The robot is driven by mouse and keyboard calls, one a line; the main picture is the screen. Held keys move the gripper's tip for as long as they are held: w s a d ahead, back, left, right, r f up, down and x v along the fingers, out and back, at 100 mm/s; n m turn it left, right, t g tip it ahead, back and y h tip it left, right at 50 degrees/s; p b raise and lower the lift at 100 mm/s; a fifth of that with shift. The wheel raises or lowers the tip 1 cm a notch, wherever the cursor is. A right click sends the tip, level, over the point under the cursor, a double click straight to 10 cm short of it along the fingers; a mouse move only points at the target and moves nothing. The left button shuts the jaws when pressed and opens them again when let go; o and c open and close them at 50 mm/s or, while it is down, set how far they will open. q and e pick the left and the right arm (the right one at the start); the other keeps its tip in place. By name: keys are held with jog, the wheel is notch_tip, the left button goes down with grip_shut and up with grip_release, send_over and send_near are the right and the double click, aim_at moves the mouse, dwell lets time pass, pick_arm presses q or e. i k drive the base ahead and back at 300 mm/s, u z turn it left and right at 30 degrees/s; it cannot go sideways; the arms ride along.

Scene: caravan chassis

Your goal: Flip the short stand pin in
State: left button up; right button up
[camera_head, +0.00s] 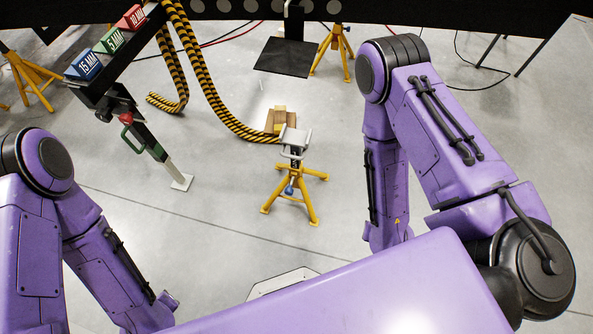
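A short yellow stand (294,190) stands upright on the floor near the middle of the head view. It has spread yellow legs and a grey U-shaped cradle (295,138) on top. A small blue part (289,189) shows on its column, below the cradle. The pin is too small to make out, so I cannot tell whether it is flipped in or out. My two purple arms are in view at the left and right, both apart from the stand. Neither gripper's fingertips show.
Wooden blocks (278,119) lie just behind the stand. Yellow-black striped hoses (205,85) run to its back left. A jack leg (150,145) with a foot plate stands left, under blue, green and red boxes (110,42). Another yellow stand (333,50) is behind. Floor around the stand is mostly clear.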

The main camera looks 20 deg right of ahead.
aim_at(288, 191)
jog(key=z, duration=1.6)
jog(key=k, duration=1.1)
jog(key=u, duration=1.4)
jog(key=i, duration=0.5)
jog(key=u, duration=0.05)
